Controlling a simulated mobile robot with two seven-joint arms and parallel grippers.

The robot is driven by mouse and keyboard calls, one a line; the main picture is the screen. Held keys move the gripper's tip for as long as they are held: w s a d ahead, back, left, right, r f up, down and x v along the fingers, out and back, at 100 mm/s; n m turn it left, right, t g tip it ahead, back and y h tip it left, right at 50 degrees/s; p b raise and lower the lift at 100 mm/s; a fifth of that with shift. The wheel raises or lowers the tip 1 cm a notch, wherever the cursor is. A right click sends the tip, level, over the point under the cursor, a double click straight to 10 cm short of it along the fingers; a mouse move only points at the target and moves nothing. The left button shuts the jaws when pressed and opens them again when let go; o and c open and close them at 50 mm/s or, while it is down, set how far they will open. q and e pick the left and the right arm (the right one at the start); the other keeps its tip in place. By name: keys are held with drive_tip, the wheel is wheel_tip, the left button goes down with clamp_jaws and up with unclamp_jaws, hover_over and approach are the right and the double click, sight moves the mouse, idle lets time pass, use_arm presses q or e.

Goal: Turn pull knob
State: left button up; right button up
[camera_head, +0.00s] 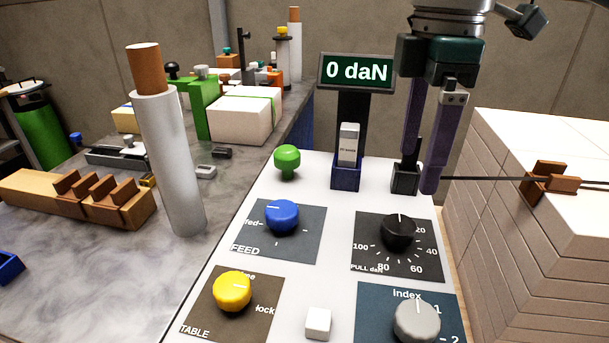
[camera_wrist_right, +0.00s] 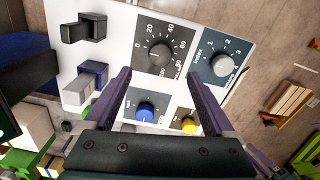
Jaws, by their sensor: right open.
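The pull knob (camera_head: 399,231) is a round black dial on a dark plate marked PULL daN, on the white control panel. Its white mark points to the far side in the head view. The display (camera_head: 355,70) reads 0 daN. My right gripper (camera_head: 420,180) hangs, fingers down, above the far right of the panel, past the pull knob in the head view. It is open and empty. In the right wrist view the pull knob (camera_wrist_right: 159,54) shows ahead of and between the two purple fingertips (camera_wrist_right: 160,76), apart from both.
The panel also carries a blue feed knob (camera_head: 282,215), yellow table knob (camera_head: 232,291), grey index knob (camera_head: 417,320), green button (camera_head: 287,160) and white button (camera_head: 318,322). A grey-white cylinder (camera_head: 170,165) stands left.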

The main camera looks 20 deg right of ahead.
sight(401, 224)
wheel_tip(401, 224, down, 10)
drive_tip(key=shift+a+r+b, duration=0.1)
drive_tip(key=shift+b, duration=0.25)
drive_tip(key=shift+c, duration=0.2)
